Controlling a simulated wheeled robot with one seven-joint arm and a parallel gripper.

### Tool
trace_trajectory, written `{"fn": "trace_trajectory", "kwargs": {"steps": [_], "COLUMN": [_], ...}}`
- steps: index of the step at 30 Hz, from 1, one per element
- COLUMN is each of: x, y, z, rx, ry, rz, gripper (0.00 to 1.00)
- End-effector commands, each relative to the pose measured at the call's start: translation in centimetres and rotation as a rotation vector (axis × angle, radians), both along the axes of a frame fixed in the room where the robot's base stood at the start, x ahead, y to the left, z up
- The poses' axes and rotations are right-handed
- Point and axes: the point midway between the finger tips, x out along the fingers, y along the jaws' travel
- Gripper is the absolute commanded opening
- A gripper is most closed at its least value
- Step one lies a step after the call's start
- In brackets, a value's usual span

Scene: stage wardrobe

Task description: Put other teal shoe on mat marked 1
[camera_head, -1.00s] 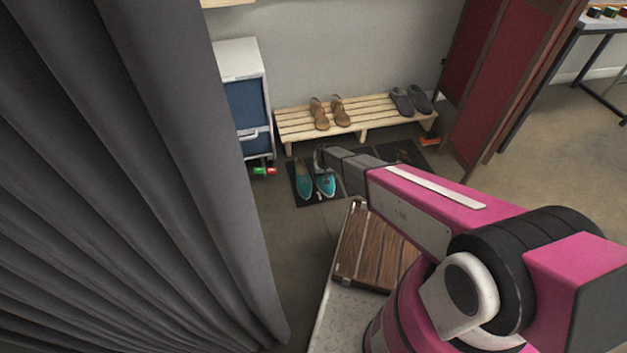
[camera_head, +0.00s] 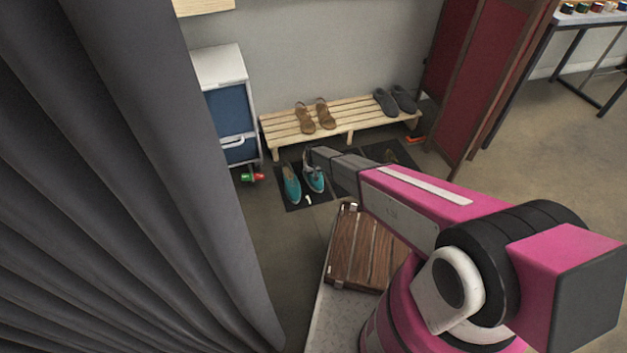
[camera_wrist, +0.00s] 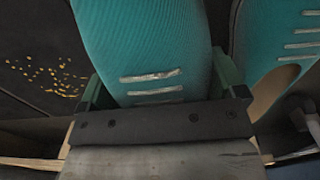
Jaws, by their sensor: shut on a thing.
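Two teal shoes are at the dark mat marked 1 (camera_head: 322,192) in front of the bench. The left teal shoe (camera_head: 291,185) lies on the mat and appears at the right edge of the wrist view (camera_wrist: 275,50). My gripper (camera_head: 314,158) is shut on the right teal shoe (camera_head: 314,181), across its body. In the wrist view my gripper (camera_wrist: 160,88) has a green-padded finger on each side of this shoe (camera_wrist: 145,40). The shoe's underside is hidden, so its height above the mat is unclear. A white mark shows by the mat's front.
A slatted bench (camera_head: 348,120) behind holds brown sandals (camera_head: 315,116) and dark grey shoes (camera_head: 396,101). Another dark mat (camera_head: 401,152) lies to the right. A blue-and-white cabinet (camera_head: 226,100) and grey curtain (camera_head: 150,180) stand left, a red screen (camera_head: 490,80) right. A wooden case (camera_head: 365,255) is in front.

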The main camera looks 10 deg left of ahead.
Motion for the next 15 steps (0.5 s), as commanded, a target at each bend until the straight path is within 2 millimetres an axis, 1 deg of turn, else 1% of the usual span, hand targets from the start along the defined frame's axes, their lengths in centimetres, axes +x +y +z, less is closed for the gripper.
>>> {"fn": "trace_trajectory", "kwargs": {"steps": [7, 9, 15], "x": [0.1, 0.0, -0.1], "y": [0.0, 0.0, 0.0], "z": [-3.2, -3.6, -3.6], "rx": [-0.001, 0.0, 0.0], "ry": [0.001, 0.0, 0.0], "rz": [0.0, 0.0, 0.0], "gripper": [0.6, 0.6, 0.6]}}
